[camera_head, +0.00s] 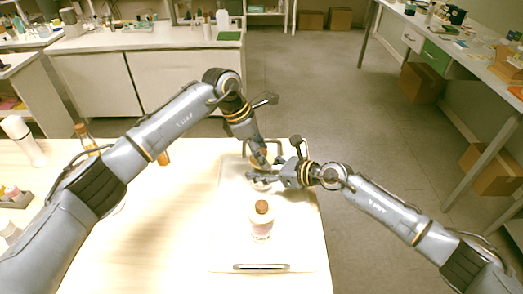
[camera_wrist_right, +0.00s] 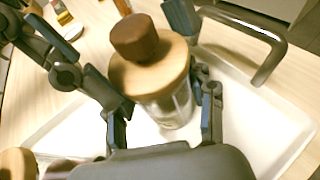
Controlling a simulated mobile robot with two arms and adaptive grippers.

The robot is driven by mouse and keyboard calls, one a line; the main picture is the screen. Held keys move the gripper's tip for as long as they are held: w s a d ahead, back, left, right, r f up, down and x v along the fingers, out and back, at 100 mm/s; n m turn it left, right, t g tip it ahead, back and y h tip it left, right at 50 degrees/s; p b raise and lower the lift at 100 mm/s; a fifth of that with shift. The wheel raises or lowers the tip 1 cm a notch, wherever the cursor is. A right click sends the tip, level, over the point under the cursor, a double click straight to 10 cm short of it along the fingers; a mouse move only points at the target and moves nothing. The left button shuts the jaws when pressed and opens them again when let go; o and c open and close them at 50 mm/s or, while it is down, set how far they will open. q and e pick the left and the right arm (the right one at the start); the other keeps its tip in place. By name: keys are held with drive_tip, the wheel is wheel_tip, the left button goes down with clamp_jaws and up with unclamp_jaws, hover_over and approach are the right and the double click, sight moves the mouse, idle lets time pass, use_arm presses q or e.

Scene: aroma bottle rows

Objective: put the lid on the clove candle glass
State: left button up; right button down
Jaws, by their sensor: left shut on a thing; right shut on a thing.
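The candle glass (camera_wrist_right: 178,108) is clear and stands upright on the white tray, between the fingers of my right gripper (camera_head: 274,180), which is shut on it. That gripper also shows in the right wrist view (camera_wrist_right: 163,122). The lid (camera_wrist_right: 150,70), a light wooden disc with a dark brown knob, is over the mouth of the glass. My left gripper (camera_head: 260,163) is shut on the lid, with its fingers on both sides of it in the right wrist view (camera_wrist_right: 142,55). I cannot tell whether the lid touches the rim. No label is readable on this glass.
A second lidded jar (camera_head: 261,224) stands nearer on the white tray (camera_head: 228,245). The tray has a dark handle (camera_head: 262,266) at its front edge. Brown bottles (camera_head: 84,137) and a white bottle (camera_head: 23,140) stand at the table's left. The table's front middle is clear.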

use_arm(q)
drive_tip(key=shift+f, duration=0.55)
use_arm(e)
drive_tip(key=shift+f, duration=0.1)
use_arm(q)
drive_tip(key=o, duration=1)
drive_tip(key=shift+r, duration=0.1)
drive_tip(key=v, duration=1.2)
use_arm(e)
drive_tip(key=shift+c, duration=2)
unclamp_jaws()
drive_tip(key=shift+d, duration=0.1)
